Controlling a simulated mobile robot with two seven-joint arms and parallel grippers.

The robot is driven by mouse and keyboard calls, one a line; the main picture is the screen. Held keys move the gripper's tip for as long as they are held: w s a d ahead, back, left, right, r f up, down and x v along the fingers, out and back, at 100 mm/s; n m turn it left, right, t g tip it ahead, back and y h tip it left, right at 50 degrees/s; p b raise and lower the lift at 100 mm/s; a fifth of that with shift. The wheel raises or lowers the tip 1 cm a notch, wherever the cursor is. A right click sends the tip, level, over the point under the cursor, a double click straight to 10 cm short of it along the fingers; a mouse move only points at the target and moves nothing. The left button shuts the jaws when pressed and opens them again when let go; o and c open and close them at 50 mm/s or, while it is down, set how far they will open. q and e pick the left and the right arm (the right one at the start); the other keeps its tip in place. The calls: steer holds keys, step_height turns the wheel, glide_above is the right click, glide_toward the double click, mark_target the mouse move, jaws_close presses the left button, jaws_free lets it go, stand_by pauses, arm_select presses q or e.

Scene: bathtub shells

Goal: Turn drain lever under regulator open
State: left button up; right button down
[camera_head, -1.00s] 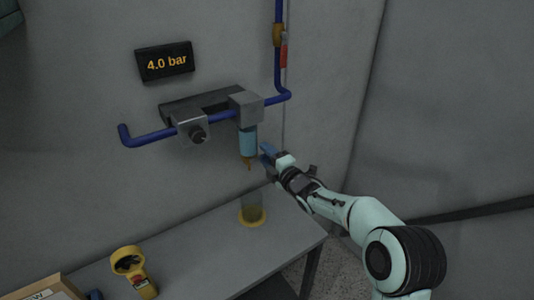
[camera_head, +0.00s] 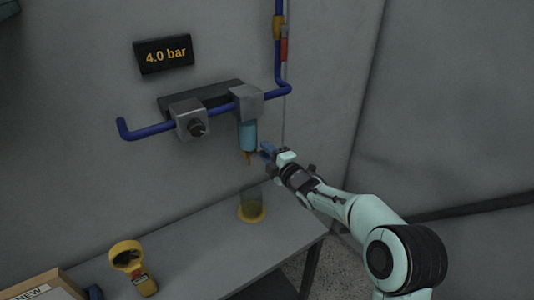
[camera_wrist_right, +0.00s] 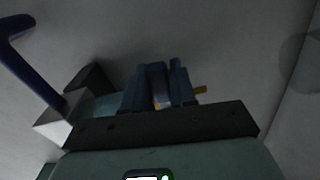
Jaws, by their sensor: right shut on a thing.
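The regulator (camera_head: 192,119) sits on a blue pipe on the wall. Right of it, a grey filter head (camera_head: 247,100) carries a blue bowl (camera_head: 248,136). A small yellow drain lever (camera_head: 247,157) sits at the bowl's bottom. My right gripper (camera_head: 265,151) is at the bowl's lower right, beside the lever. In the right wrist view, its blue fingers (camera_wrist_right: 158,88) are close together with yellow between them, and a yellow tip (camera_wrist_right: 200,89) sticks out to the right. The fingers hide much of the lever. My left gripper is not in view.
A clear cup with a yellow base (camera_head: 252,213) stands on the grey table (camera_head: 205,245) below the bowl. A yellow tool (camera_head: 130,262) and a framed board (camera_head: 42,288) are at the front left. A display (camera_head: 164,56) on the wall reads 4.0 bar.

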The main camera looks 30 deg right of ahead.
steer(key=f+m+b, duration=0.1)
steer(key=m+b, duration=0.1)
steer(key=shift+f+m, duration=0.15)
steer(key=shift+m, duration=0.15)
steer(key=shift+s+a+f+m+b, duration=0.1)
steer(key=shift+a+f+m+b, duration=0.6)
steer(key=shift+m, duration=1.65)
steer(key=shift+s+a+f+m+b, duration=0.1)
steer(key=shift+a+f+m+b, duration=0.15)
steer(key=shift+a+m+b, duration=1.45)
steer(key=shift+d+f+m+b, duration=0.1)
steer(key=shift+f+m+b, duration=0.4)
steer(key=shift+m, duration=2.45)
steer(key=shift+a, duration=0.1)
steer(key=c, duration=1)
jaws_free()
steer(key=shift+s, duration=0.1)
